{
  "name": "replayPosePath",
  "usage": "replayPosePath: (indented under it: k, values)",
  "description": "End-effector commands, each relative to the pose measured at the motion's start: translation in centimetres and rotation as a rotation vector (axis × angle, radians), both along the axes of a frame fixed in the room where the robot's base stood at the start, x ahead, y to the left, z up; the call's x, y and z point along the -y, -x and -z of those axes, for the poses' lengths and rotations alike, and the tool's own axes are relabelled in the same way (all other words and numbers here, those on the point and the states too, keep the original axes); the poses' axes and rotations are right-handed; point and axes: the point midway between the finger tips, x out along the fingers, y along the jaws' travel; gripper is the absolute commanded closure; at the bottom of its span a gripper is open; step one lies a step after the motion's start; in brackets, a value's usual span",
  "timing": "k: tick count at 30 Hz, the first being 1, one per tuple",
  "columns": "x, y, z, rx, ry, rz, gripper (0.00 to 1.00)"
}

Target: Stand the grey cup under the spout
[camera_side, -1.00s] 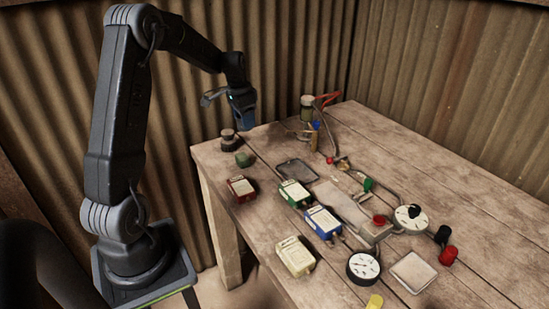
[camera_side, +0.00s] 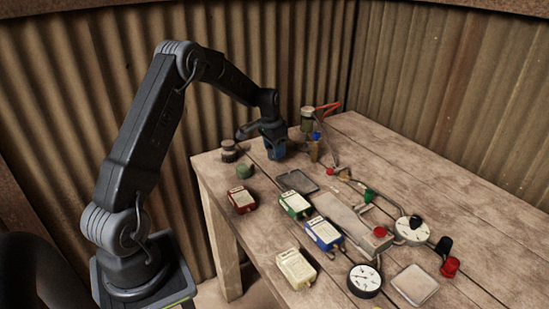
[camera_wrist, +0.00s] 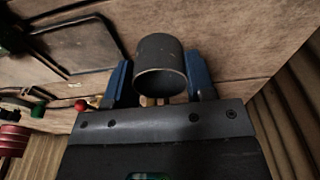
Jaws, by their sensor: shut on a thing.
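The grey cup (camera_wrist: 160,58) shows in the wrist view as a dark grey cylinder with its round end toward the camera. My gripper (camera_wrist: 160,78) is shut on it, with a blue finger on each side. In the side view my gripper (camera_side: 275,153) is low over the far left part of the table, and the cup cannot be made out there. I cannot tell whether the cup touches the table. The spout is not clear; a small tank (camera_side: 307,121) with a blue-handled fitting (camera_side: 316,136) stands just right of my gripper.
A dark flat tray (camera_side: 297,181) lies in front of my gripper. A dark round pot (camera_side: 229,151) and a green block (camera_side: 245,171) stand to its left. Red (camera_side: 242,199), green (camera_side: 295,204) and blue (camera_side: 323,232) boxes are nearer.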

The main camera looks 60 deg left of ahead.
Motion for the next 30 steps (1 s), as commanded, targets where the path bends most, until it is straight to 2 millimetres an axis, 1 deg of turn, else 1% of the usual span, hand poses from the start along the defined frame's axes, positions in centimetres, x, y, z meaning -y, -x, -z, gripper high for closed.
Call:
replayPosePath:
  k: [3, 7, 19, 20, 27, 30]
  values:
    - [0.1, 0.1, 1.7, -0.005, 0.003, 0.000, 0.75]
    - [0.0, 0.1, 3.4, -0.003, 0.002, 0.000, 0.75]
    - [0.0, 0.1, 4.0, -0.002, 0.001, 0.000, 0.75]
    - [0.0, 0.1, 4.0, -0.002, 0.001, 0.000, 0.48]
    - [0.0, 0.1, 4.0, -0.002, 0.001, 0.000, 0.25]
    - [0.0, 0.1, 3.9, -0.002, 0.001, 0.000, 0.24]
